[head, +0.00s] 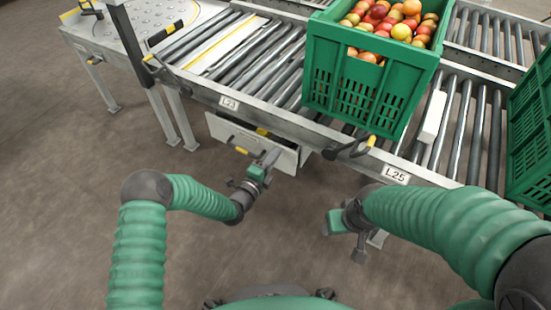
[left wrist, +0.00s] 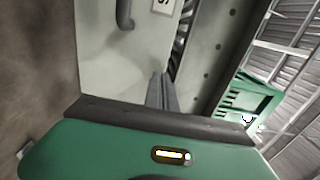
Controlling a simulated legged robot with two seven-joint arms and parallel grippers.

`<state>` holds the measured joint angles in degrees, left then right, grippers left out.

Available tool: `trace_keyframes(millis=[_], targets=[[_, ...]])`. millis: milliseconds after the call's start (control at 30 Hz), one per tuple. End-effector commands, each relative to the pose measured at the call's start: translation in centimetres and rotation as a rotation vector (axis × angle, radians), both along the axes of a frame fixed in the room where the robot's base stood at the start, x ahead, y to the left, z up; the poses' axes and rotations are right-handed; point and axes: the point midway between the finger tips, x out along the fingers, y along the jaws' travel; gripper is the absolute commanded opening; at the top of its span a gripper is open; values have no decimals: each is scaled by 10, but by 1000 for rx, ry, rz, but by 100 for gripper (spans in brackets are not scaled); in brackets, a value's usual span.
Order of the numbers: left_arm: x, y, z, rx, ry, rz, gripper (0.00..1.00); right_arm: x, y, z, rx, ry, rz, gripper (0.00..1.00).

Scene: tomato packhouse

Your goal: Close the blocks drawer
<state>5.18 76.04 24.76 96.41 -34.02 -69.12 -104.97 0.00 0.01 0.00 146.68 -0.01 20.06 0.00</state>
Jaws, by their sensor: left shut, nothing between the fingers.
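The blocks drawer (head: 287,160) hangs under the conveyor and stands partly pulled out, with a gap behind its pale front panel. Something yellow (head: 262,132) shows inside it. A handle with a yellow part (head: 240,150) is on the front. My left gripper (head: 271,157) is shut and empty at the right part of the drawer front. In the left wrist view, its closed fingers (left wrist: 160,90) lie close to the edge of the pale panel (left wrist: 115,65); I cannot tell whether they touch. My right gripper (head: 360,250) hangs low, right of the drawer; its jaw state is unclear.
A green crate (head: 345,85) of tomatoes stands on the roller conveyor above. Another green crate (head: 530,140) is at the right edge. A dark handle with a yellow tip (head: 352,149) sticks out from the conveyor right of the drawer. The floor (head: 60,200) in front is clear.

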Motion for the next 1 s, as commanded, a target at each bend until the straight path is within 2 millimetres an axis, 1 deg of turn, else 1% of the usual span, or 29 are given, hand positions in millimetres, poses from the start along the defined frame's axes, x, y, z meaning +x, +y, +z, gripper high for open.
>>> trace_keyframes(millis=[33, 400, 467, 567, 600, 700, 1000], targets=[[3, -1, 0, -1, -2, 1, 0, 0, 0, -3, 0, 0, 0, 62], [5, -4, 0, 0, -1, 0, 0, 0, 0, -3, 0, 0, 0, 62], [11, -7, -2, 3, -1, 0, 0, 0, 0, -7, 0, 0, 0, 62], [25, -18, -4, 4, -3, -2, 0, 0, 0, -15, 0, 0, 0, 62], [31, -21, -3, 4, -5, -1, 0, 0, 0, -17, 0, 0, 0, 62], [39, -28, 0, 1, -3, 0, 0, 0, 0, -20, 0, 0, 0, 62], [42, -30, 4, -4, -4, 2, 0, 0, 0, -18, 0, 0, 0, 62]])
